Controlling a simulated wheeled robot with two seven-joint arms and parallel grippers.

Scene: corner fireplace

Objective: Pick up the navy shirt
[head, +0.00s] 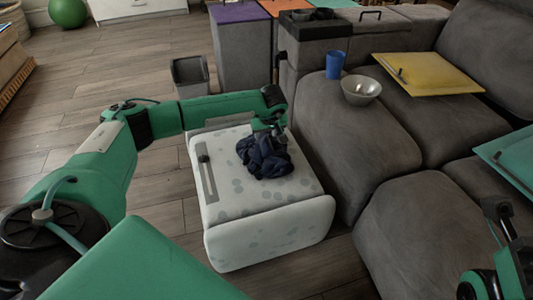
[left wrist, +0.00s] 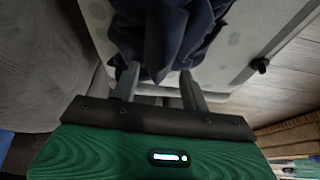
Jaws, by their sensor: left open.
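The navy shirt (head: 265,158) lies crumpled in a dark heap on top of a white, grey-spotted block-like seat (head: 235,205). My left gripper (head: 268,130) is at the far edge of the shirt, its fingers partly hidden by the wrist and cloth. In the left wrist view, the two fingers of the left gripper (left wrist: 160,76) are apart, with the lower edge of the navy shirt (left wrist: 165,35) between and just beyond them. I cannot tell if they touch the cloth. Part of my right arm shows at the lower right; its jaws are unclear.
A grey slatted tool or handle (head: 205,172) lies left of the shirt on the seat. The grey sofa (head: 365,150) stands close on the right, with a bowl (head: 361,90), blue cup (head: 335,65) and yellow board (head: 428,73). A grey bin (head: 190,75) stands behind my left arm.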

